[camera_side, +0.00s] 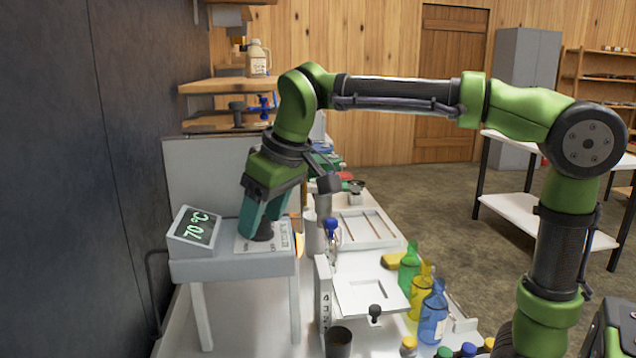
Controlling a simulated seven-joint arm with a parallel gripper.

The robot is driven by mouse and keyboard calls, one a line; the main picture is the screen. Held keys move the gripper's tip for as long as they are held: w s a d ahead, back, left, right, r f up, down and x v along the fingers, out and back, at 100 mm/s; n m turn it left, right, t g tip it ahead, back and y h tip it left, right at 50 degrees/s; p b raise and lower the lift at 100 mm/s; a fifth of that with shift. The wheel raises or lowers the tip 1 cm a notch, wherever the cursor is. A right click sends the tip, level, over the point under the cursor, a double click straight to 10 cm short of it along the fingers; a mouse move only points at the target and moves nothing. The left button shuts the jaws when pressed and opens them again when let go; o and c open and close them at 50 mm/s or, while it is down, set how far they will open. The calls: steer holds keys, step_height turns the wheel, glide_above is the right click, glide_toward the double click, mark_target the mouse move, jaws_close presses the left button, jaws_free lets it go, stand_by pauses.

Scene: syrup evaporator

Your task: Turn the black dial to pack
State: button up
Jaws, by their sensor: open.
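The black dial (262,231) sits on top of a small grey stand (222,268). A white label plate (246,243) lies under the dial; its lettering is too small to read, so I cannot tell where the dial points. My gripper (262,222) reaches down over the dial from above, with its green fingers spread on either side of it. The fingers hide much of the dial, and I cannot tell whether they touch it. A display (195,231) on the left of the stand reads 70 °C.
A white bench runs behind and right of the stand. It holds a tray (388,240), green (409,268), yellow (419,298) and blue (433,317) bottles, and a dark cup (338,342). A dark wall (60,180) stands close on the left.

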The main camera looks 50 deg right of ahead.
steer(key=c, duration=1)
steer(key=shift+m, duration=0.4)
steer(key=m, duration=0.2)
steer(key=m+h, duration=0.2)
steer(key=m, duration=0.1)
steer(key=shift+a+m+g, duration=0.3)
steer(key=m+h, duration=0.1)
steer(key=m, duration=0.1)
steer(key=m+g+h, duration=0.1)
steer(key=m, duration=0.2)
steer(key=shift+w+a, duration=0.1)
steer(key=shift+m, duration=0.3)
steer(key=o, duration=1)
